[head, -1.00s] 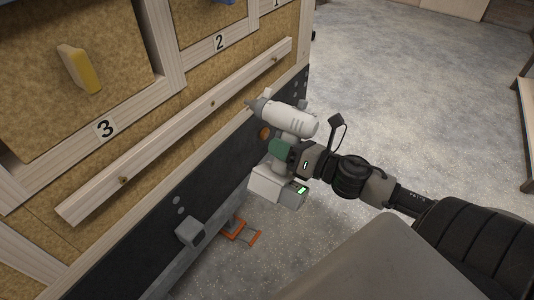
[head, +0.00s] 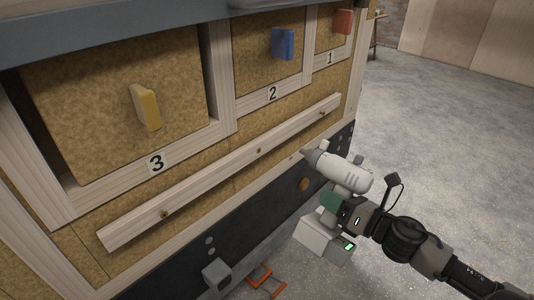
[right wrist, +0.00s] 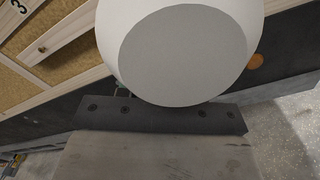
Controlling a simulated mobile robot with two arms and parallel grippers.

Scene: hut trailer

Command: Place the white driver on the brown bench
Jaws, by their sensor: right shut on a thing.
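The white driver (head: 345,172) is held in my right gripper (head: 338,204) by its grip, in front of the trailer's side. Its nose points left towards the wooden rail, and its white battery base with a green light hangs below. In the right wrist view, the white rounded body of the driver (right wrist: 190,50) fills the upper middle, above a dark bar; the fingertips are not clear there. A small part of a wooden bench or table (head: 376,32) shows far off at the top; I cannot tell if it is the brown bench. My left gripper is not in view.
The trailer side has numbered compartments with yellow (head: 146,106), blue (head: 283,43) and red (head: 342,21) handles. A wooden rail (head: 230,172) runs below them. An orange step (head: 262,277) is low at the trailer. Grey floor (head: 440,120) to the right is open.

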